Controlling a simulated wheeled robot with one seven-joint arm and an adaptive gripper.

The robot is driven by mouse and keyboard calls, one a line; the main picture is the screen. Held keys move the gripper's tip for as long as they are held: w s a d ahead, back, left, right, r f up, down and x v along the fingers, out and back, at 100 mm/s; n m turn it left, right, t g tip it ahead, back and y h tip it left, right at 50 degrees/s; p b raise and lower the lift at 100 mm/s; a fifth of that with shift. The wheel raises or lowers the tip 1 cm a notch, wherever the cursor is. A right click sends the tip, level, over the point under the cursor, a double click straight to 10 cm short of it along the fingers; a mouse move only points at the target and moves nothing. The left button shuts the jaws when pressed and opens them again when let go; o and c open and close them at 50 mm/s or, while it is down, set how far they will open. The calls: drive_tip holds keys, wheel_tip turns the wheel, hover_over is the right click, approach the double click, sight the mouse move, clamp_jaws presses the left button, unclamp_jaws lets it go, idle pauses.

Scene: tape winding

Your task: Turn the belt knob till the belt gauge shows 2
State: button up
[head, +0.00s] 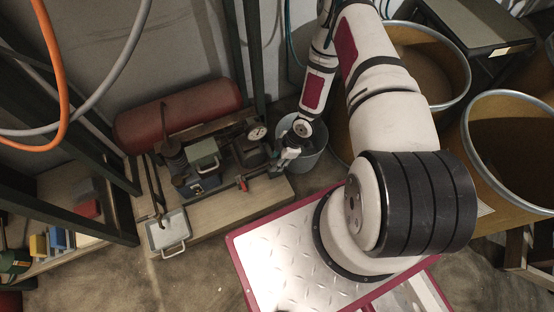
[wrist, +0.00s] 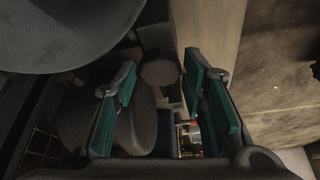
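The machine with the red cylinder (head: 180,110) stands on a wooden board at the left of the head view. A round white gauge (head: 257,132) sits at its right end; its reading is too small to tell. My gripper (head: 283,160) is at the machine's right end, below the gauge, beside a bucket. In the wrist view my gripper (wrist: 165,90) is open, its two teal-padded fingers well apart. A dark rounded part (wrist: 160,72), possibly the belt knob, shows between and beyond the fingers. I cannot tell whether either finger touches it.
The grey bucket (head: 312,155) stands close to my gripper, and its rim (wrist: 60,66) fills the wrist view's upper left. The wooden board (head: 215,235) lies under the machine. A metal box with a handle (head: 167,232) stands at its front. Large drums (head: 500,140) stand at right.

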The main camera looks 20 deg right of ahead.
drive_tip(key=c, duration=0.5)
drive_tip(key=shift+w+n+b, duration=0.1)
drive_tip(key=shift+n+b, duration=0.3)
drive_tip(key=shift+d+f+n+g+b, duration=0.1)
drive_tip(key=shift+n+g+b, duration=0.5)
drive_tip(key=shift+n+b, duration=0.45)
drive_tip(key=shift+w+n+g+b, duration=0.15)
drive_tip(key=shift+n+g+b, duration=0.15)
drive_tip(key=shift+n+b, duration=0.35)
drive_tip(key=n, duration=0.2)
drive_tip(key=n+g+b, duration=0.1)
drive_tip(key=n, duration=0.2)
drive_tip(key=shift+w+g+h+b, duration=0.15)
drive_tip(key=shift+g+h+b, duration=0.15)
